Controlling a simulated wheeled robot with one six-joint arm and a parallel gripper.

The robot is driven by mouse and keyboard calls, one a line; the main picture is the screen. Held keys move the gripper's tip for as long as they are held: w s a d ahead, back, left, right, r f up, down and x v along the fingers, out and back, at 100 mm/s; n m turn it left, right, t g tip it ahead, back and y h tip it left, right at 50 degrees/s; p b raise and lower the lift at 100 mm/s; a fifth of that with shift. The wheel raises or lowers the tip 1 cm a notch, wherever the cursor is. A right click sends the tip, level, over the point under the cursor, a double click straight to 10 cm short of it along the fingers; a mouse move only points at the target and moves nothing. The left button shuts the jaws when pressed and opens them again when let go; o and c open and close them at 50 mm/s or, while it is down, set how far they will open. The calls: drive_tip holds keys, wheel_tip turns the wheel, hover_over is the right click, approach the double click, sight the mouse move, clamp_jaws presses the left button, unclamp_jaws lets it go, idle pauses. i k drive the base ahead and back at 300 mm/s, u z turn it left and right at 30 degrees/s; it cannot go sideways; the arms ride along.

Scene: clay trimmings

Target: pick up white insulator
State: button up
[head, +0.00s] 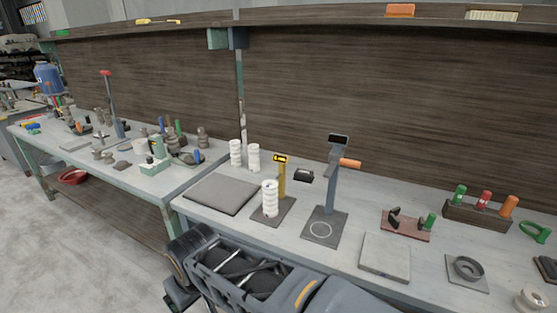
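Three white ribbed insulators stand upright on the right-hand bench. One white insulator (270,199) is on a dark square plate (285,211) in front of a yellow post (282,180). Two more, the left white insulator (236,153) and the right white insulator (254,158), stand side by side farther back, near the wall panel. My gripper cannot be made out; parts of my own body fill the bottom middle.
A flat dark slab (221,194) lies left of the yellow post. A grey stand with an orange handle (350,163) rises to its right. A grey tile (385,256), a tool rack (476,213) and a dark ring (467,268) lie farther right. Another cluttered bench (205,168) stands left.

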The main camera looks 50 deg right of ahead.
sight(270, 189)
drive_tip(key=u, duration=0.45)
drive_tip(key=i, duration=1.7)
drive_tip(key=z, duration=3.2)
